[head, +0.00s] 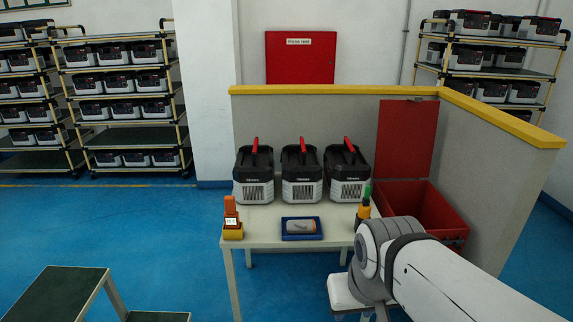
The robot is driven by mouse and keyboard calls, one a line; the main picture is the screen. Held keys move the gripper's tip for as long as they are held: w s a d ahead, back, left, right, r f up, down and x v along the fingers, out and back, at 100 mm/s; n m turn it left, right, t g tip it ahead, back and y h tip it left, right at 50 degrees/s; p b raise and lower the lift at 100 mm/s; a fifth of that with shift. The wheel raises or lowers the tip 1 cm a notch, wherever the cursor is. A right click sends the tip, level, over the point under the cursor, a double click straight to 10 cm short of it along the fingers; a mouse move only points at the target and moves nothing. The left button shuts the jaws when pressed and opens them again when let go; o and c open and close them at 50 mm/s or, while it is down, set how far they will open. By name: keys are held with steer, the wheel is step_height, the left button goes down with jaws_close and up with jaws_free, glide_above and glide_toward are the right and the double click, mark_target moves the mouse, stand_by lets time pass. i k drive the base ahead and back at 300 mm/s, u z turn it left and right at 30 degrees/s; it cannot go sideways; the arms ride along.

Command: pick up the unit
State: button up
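Three like units stand upright in a row along the back of the white table: a left unit (253,175), a middle unit (301,174) and a right unit (346,174). Each has a black top, a pale grey grilled lower front and a red handle on top. The frame does not show which one is meant by the unit. My arm comes in from the lower right, in front of the table's right side. Its fingers do not show, so I cannot see whether the gripper holds anything. No unit is visibly touched by my arm.
On the table (270,226) are a blue tray (286,236) with a pale cylinder, an orange device (231,217) and a green-topped tool (364,208). A red bin (443,228) stands right. Racks (125,135) hold more units.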

mark_target(302, 184)
steer(key=i, duration=2)
steer(key=u, duration=0.4)
